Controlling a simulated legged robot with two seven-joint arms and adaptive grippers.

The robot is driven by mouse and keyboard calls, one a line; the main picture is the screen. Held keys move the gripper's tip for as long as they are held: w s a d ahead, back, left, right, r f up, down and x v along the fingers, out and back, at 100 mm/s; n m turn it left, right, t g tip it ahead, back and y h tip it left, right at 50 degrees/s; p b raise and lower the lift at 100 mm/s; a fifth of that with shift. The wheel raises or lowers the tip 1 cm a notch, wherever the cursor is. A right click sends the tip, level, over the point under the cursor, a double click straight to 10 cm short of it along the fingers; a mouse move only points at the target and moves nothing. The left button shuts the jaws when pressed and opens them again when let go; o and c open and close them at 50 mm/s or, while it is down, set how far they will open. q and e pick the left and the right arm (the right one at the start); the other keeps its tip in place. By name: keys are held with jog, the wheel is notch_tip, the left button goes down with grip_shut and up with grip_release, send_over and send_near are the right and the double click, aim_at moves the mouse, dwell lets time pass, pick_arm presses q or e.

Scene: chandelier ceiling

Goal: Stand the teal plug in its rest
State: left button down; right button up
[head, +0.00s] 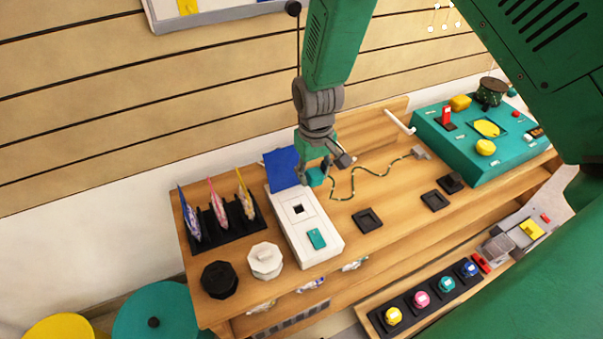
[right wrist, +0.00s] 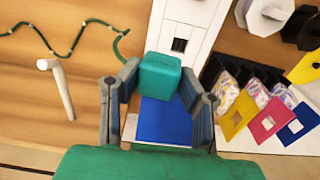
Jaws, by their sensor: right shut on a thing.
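The teal plug (head: 315,177) is between the fingers of my right gripper (head: 326,168), above the back end of the white box. In the right wrist view the plug (right wrist: 160,74) shows as a teal block between the two fingertips (right wrist: 160,80), which are shut on it. A striped cord (head: 350,178) runs on the table from near the plug to a grey connector (head: 420,152). Black square holders lie to the right, one at the front (head: 367,220), one farther right (head: 435,200); I cannot tell which is the rest. My left gripper is not in view.
The white box (head: 304,231) has a square hole and a blue panel (head: 282,167) at its back. A black rack (head: 236,215) holds coloured packets. Black (head: 219,280) and white (head: 265,260) jars stand in front. A teal console (head: 475,138) stands at right. The table middle is mostly clear.

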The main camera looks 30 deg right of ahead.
jog(key=s+d+f+p, duration=0.1)
jog(key=s+d+p, duration=0.1)
jog(key=d, duration=0.8)
jog(key=shift+s+d+f, duration=0.15)
jog(key=shift+d+f, duration=0.2)
jog(key=shift+f, duration=0.05)
jog(key=d+f+p, duration=0.1)
jog(key=d+p, duration=0.1)
jog(key=d, duration=1.2)
jog(key=shift+s+f, duration=0.25)
jog(key=shift+s, duration=0.2)
jog(key=shift+a, duration=0.1)
jog(key=shift+s+a+f+p, duration=0.15)
jog(key=shift+s+a+p, duration=0.45)
jog(key=shift+s, duration=0.2)
jog(key=shift+s+a+f+p, duration=0.2)
jog(key=shift+s+a+p, duration=0.35)
jog(key=shift+s, duration=0.25)
jog(key=shift+s+a+f+p, duration=0.15)
jog(key=shift+s+a+p, duration=0.35)
jog(key=shift+s+p, duration=0.25)
